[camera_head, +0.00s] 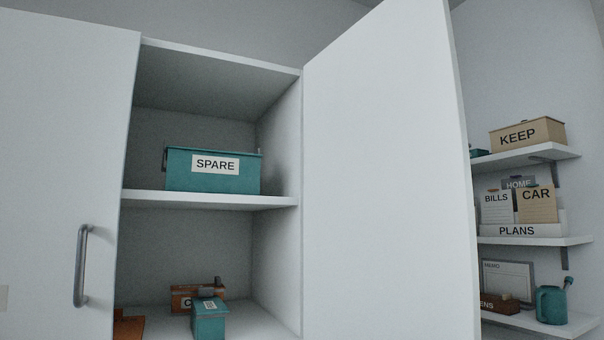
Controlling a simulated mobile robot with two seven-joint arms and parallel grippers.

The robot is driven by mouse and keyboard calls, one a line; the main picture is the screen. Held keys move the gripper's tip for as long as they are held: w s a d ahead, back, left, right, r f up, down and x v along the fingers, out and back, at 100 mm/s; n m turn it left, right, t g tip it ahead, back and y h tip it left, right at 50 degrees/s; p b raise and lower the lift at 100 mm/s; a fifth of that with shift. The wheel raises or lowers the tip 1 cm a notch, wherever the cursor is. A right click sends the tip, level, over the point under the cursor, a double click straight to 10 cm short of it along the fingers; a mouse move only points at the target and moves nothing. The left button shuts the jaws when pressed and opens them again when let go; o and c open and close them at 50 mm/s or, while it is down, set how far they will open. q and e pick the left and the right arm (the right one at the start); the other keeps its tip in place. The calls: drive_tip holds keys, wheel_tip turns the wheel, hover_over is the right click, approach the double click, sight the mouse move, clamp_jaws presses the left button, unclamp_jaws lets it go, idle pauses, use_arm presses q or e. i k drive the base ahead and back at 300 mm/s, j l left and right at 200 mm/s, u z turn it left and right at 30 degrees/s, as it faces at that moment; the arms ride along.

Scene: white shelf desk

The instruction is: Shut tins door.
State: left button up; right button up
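A white cabinet door (385,180) stands open on the right, swung out toward me from the right side of the cabinet opening. Its plain face shows no label or handle. A second white door (55,150) covers the left side and carries a grey vertical bar handle (81,265). A small pale tag (3,298) is cut off at the picture's left edge and cannot be read. No readable "tins" label shows on either door. Neither of my grippers is in view.
A teal SPARE box (190,180) sits on the cabinet shelf (215,201). A small teal box (209,322) and a brown box (183,300) stand below. Wall shelves (535,241) at right hold a KEEP box (527,135), files and a teal watering can (551,306).

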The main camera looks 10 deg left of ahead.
sight(390, 247)
drive_tip(key=i+l+u, duration=0.1)
drive_tip(key=u, duration=0.25)
drive_tip(key=l+u, duration=0.35)
drive_tip(key=i+l+u, duration=0.1)
drive_tip(key=u, duration=0.25)
drive_tip(key=l+u, duration=0.45)
drive_tip(key=l, duration=1.6)
drive_tip(key=k+u, duration=0.05)
